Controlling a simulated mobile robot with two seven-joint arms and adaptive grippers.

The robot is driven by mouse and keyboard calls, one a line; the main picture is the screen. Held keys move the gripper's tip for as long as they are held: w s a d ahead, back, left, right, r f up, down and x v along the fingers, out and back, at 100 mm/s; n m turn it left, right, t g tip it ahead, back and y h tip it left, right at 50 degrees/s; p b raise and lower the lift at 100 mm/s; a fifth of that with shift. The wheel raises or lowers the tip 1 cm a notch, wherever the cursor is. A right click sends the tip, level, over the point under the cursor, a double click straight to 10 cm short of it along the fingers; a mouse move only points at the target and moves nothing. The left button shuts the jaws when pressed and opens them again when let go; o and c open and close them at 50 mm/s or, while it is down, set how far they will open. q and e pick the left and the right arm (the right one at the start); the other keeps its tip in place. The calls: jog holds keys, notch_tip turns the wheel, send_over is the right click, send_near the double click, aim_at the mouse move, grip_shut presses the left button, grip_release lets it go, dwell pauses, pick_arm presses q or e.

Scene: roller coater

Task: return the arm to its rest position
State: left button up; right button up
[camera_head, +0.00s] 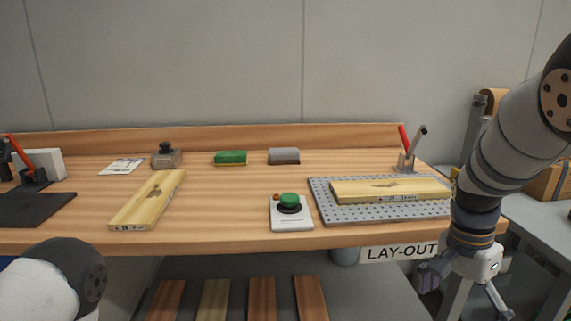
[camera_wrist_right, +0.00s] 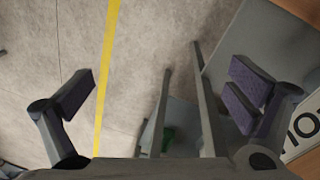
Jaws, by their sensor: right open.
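My right arm (camera_head: 493,140) comes down at the right side of the head view, in front of the bench's right end. My right gripper (camera_head: 465,292) hangs below the bench top's front edge, beside the LAY-OUT sign. In the right wrist view the gripper (camera_wrist_right: 168,90) has its two purple-padded fingers spread wide, with nothing held between them. Floor with a yellow line lies beyond them. A rounded link of my left arm (camera_head: 60,275) shows at the lower left of the head view; the left gripper is out of view.
On the wooden bench (camera_head: 225,215) are a wooden plank (camera_head: 150,200), a green-button box (camera_head: 290,214), and a grey perforated plate (camera_head: 330,207) with another plank (camera_head: 385,191). A red-handled clamp (camera_head: 406,155) stands behind the plate. The LAY-OUT sign (camera_head: 398,251) hangs near my right gripper.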

jog(key=s+a+f+n, duration=0.1)
jog(key=s+f+n, duration=0.5)
jog(key=s+f, duration=1.2)
pick_arm(q)
jog(key=shift+s, duration=0.4)
pick_arm(e)
jog(key=s+a+f+n, duration=0.2)
jog(key=s+a+n, duration=0.1)
jog(key=s, duration=0.6)
jog(key=s+a+f+n+g+y, duration=0.1)
jog(key=s+a+f+n, duration=0.1)
jog(key=s, duration=0.7)
jog(key=shift+s+a+n, duration=0.2)
jog(key=shift+a+n, duration=0.7)
jog(key=shift+a, duration=0.1)
jog(key=shift+f, duration=0.1)
